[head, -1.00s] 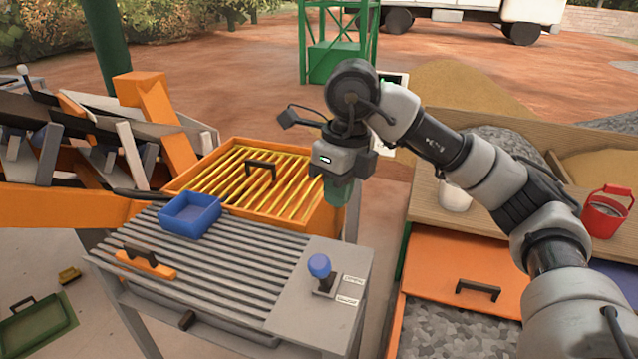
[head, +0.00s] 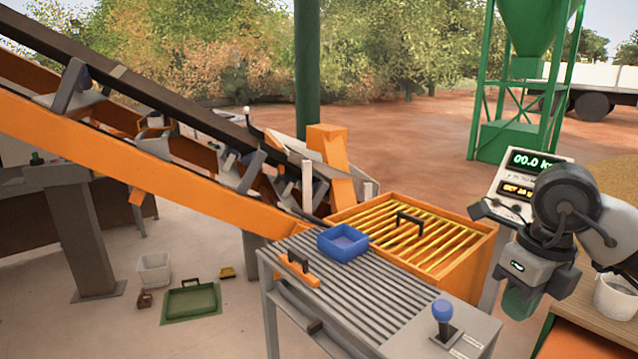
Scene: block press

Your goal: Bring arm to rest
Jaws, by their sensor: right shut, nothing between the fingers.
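My right gripper (head: 517,300) hangs pointing down at the right of the head view, to the right of the slatted grey table. Its fingers are shut with nothing between them, and it is apart from the table and the orange box. The rest of my right arm runs out of the picture at the right edge. My left gripper is not in view.
The slatted table (head: 345,290) holds a blue tray (head: 342,243), an orange-handled tool (head: 298,270) and a blue-knobbed lever (head: 443,312). Behind it stands an orange box with a yellow grille (head: 450,240). A display (head: 523,180) stands close behind my right gripper.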

